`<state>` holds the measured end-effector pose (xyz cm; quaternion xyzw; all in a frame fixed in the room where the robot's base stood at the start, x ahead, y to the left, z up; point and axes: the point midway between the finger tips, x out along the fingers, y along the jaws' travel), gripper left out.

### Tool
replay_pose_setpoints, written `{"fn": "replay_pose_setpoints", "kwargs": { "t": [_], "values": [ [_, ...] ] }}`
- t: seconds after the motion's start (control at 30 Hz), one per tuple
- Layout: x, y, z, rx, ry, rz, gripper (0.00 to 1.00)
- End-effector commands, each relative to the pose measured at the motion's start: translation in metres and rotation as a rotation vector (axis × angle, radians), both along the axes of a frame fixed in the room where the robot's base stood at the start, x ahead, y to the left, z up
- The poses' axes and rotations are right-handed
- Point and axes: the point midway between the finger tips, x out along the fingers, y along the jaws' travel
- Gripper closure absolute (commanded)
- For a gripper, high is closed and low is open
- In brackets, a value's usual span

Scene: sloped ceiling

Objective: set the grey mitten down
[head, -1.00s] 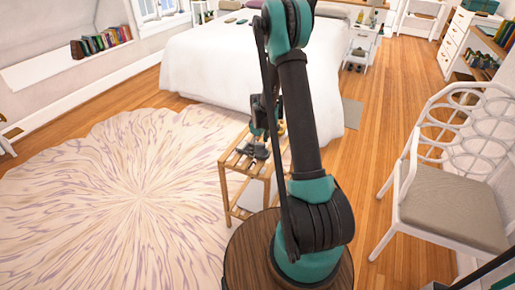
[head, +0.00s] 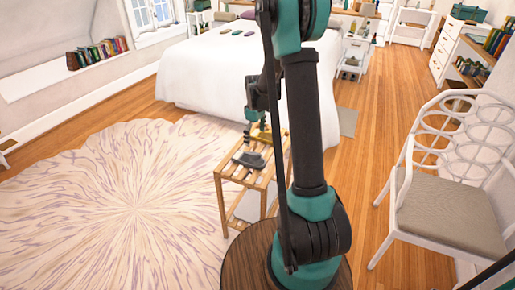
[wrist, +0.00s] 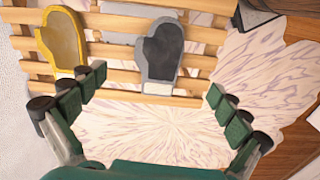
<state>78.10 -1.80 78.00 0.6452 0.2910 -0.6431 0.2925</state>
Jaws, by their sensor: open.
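The grey mitten (wrist: 160,50) lies flat on the slatted top of a wooden bench (wrist: 205,35), its thumb toward the left in the wrist view. In the head view the grey mitten (head: 250,160) is a small dark shape on the bench (head: 232,172). My gripper (wrist: 157,85) is open and empty, its fingers spread on either side of the mitten in the picture and apart from it.
A yellow mitten (wrist: 62,40) lies on the same slats, left of the grey one. A round patterned rug (head: 120,190) spreads to the left. A white bed (head: 210,70) stands behind the bench, and a white chair (head: 450,210) stands at the right.

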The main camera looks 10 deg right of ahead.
Motion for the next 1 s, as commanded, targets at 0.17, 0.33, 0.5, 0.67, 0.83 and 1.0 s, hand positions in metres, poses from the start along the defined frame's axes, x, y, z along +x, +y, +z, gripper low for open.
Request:
{"fn": "replay_pose_setpoints", "kwargs": {
  "t": [0.17,0.33,0.5,0.67,0.83,1.0],
  "values": [
    [-0.029,-0.003,0.022,0.003,-0.036,-0.082,0.0],
    [-0.079,-0.008,0.049,0.016,-0.099,-0.231,0.0],
    [-0.133,-0.013,0.066,0.038,-0.164,-0.384,0.0],
    [-0.184,-0.016,0.072,0.067,-0.223,-0.526,0.0],
    [-0.237,-0.019,0.068,0.106,-0.281,-0.674,0.0],
    [-0.275,-0.02,0.058,0.14,-0.323,-0.785,0.0]
  ]
}}
